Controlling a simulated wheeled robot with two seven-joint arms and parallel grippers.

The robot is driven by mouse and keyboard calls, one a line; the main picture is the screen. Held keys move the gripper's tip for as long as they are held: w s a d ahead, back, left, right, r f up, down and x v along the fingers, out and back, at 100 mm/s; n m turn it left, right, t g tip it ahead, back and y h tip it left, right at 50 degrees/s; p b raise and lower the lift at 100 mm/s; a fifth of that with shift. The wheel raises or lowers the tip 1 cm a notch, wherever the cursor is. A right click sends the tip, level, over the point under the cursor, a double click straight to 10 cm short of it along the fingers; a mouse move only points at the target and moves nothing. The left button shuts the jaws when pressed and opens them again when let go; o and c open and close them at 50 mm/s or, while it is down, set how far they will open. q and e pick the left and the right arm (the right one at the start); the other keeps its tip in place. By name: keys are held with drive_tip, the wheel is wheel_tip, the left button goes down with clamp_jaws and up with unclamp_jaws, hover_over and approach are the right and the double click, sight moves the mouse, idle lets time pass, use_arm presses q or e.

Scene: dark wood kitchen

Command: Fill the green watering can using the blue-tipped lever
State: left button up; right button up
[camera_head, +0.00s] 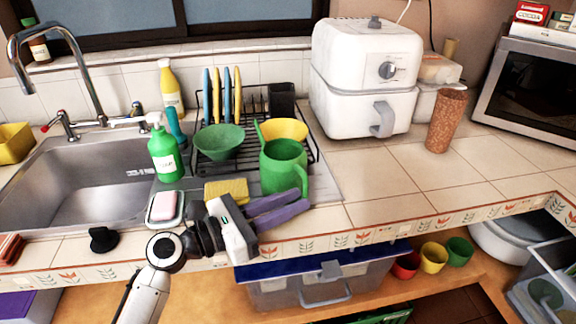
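The green watering can (283,170) stands upright at the front of the dish rack, right of the sink. Its handle is at its right side and its spout points up to the left. My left gripper (305,197) is in front of the can's base, its two purple fingers apart with nothing seen between them. The fingertips are close below the handle; I cannot tell if they touch it. The chrome faucet (85,75) arches over the sink. The lever on its right (137,110) appears to have the blue tip; the left lever has a red tip (44,128). My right gripper is out of view.
The sink (70,185) looks empty. A green soap bottle (164,150), a sponge (228,190) and a soap dish (165,215) stand between it and the can. A green bowl (219,143) sits in the rack. The counter (390,180) right of the can is clear.

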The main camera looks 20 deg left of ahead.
use_arm(q)
drive_tip(key=shift+x, duration=1)
drive_tip(key=x, duration=0.5)
drive_tip(key=shift+w+d+r+p, duration=0.15)
drive_tip(key=shift+w+p, duration=0.1)
drive_tip(key=shift+p, duration=0.05)
clamp_jaws()
